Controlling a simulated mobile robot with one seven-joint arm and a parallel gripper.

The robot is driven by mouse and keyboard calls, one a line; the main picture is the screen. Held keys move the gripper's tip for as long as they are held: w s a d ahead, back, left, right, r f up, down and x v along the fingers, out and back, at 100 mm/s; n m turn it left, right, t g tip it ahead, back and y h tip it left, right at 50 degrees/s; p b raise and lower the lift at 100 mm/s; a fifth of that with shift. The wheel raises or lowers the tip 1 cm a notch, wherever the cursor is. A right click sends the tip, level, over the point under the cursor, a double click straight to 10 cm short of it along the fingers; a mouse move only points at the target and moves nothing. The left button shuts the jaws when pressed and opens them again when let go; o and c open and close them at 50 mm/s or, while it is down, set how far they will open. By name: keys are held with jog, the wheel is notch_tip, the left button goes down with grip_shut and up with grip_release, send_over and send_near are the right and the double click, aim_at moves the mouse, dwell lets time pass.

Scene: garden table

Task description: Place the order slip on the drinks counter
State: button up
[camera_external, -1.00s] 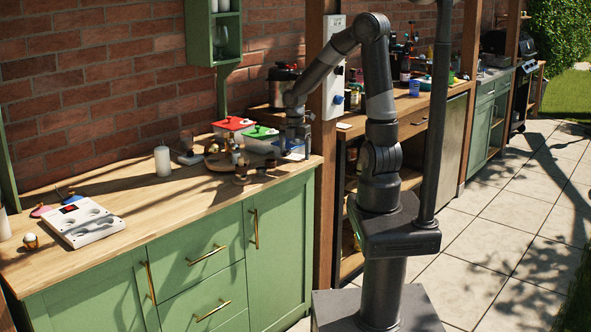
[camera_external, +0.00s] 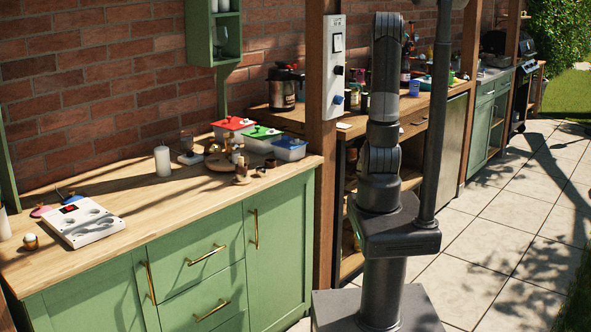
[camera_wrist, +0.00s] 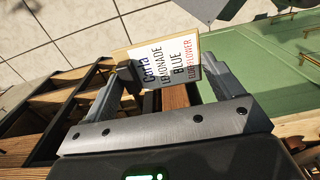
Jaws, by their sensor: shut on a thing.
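The order slip (camera_wrist: 172,62) is a small white card with a tan edge and printed lines that read Carla, LEMONADE, BLUE and a red word. In the wrist view my gripper (camera_wrist: 168,86) is shut on it, and the slip stands out beyond the fingers. In the external view my arm hides the gripper and slip. No counter is labelled. A wooden counter with bottles (camera_external: 437,100) runs behind my arm. A green-fronted counter (camera_external: 110,252) with a wooden top is at the left.
Red, green and blue lidded boxes (camera_external: 290,149) stand at the green counter's right end. A wooden post (camera_external: 324,205) with a switch panel (camera_external: 335,65) divides the counters. A metal pot (camera_external: 283,90) stands beyond it. Bare wood shows on the green counter's front. Paving (camera_external: 490,250) is clear at right.

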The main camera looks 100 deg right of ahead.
jog(key=s+a+m, duration=0.2)
jog(key=s+m, duration=0.1)
jog(key=s, duration=0.2)
jog(key=d+r+n, duration=0.5)
jog(key=d+n, duration=0.2)
jog(key=d, duration=0.5)
jog(key=d+r+n, duration=0.6)
jog(key=d+n, duration=0.1)
jog(key=d, duration=0.5)
jog(key=d+r+n, duration=0.5)
jog(key=d+n, duration=0.2)
jog(key=d, duration=0.4)
send_over(350, 122)
jog(key=f, duration=0.7)
jog(key=shift+d, duration=0.2)
jog(key=shift+f, duration=1.9)
jog(key=shift+f, duration=0.15)
jog(key=o, duration=0.8)
